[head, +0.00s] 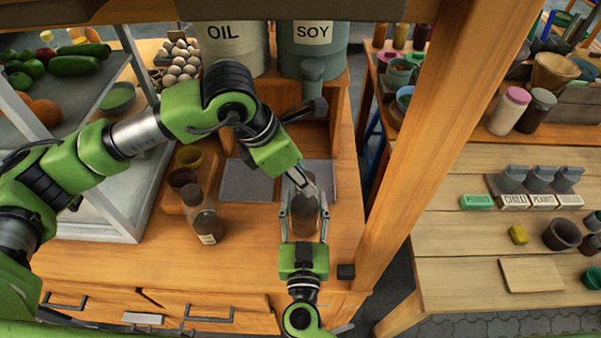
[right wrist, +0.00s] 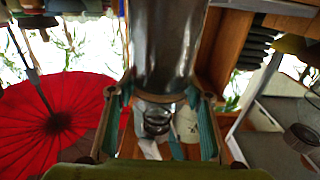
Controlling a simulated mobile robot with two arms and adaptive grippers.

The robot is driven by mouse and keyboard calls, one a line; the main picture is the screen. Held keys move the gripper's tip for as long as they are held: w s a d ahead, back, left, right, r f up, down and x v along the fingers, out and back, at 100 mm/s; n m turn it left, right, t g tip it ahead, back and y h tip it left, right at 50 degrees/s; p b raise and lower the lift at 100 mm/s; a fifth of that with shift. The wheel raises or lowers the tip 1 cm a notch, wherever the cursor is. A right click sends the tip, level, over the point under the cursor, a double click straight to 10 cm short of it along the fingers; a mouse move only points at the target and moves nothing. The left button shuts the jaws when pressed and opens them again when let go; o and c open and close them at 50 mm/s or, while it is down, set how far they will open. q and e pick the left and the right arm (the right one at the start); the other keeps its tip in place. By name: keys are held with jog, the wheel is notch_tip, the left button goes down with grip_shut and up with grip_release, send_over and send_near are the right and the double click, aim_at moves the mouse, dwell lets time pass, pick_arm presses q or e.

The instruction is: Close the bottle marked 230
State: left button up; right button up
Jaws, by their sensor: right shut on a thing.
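A dark, see-through bottle (head: 304,218) stands upright at the front right of the wooden counter. My right gripper (head: 304,220) comes from the front and is shut around its body, one finger on each side. The bottle's glassy side also fills the upper middle of the right wrist view (right wrist: 168,45), between the padded fingers (right wrist: 160,110). No number is readable on it. My left gripper (head: 308,188) reaches down from the upper left over the bottle's top. Its fingertips are small, and whether it holds a cap cannot be told. The bottle's mouth is hidden.
A second dark bottle (head: 205,217) with an unreadable label stands to the left. Grey mats (head: 249,181) lie behind the held bottle. OIL (head: 231,48) and SOY (head: 312,52) containers stand at the back. A wooden post (head: 432,115) rises close on the right.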

pick_arm(q)
jog(key=shift+f, duration=0.5)
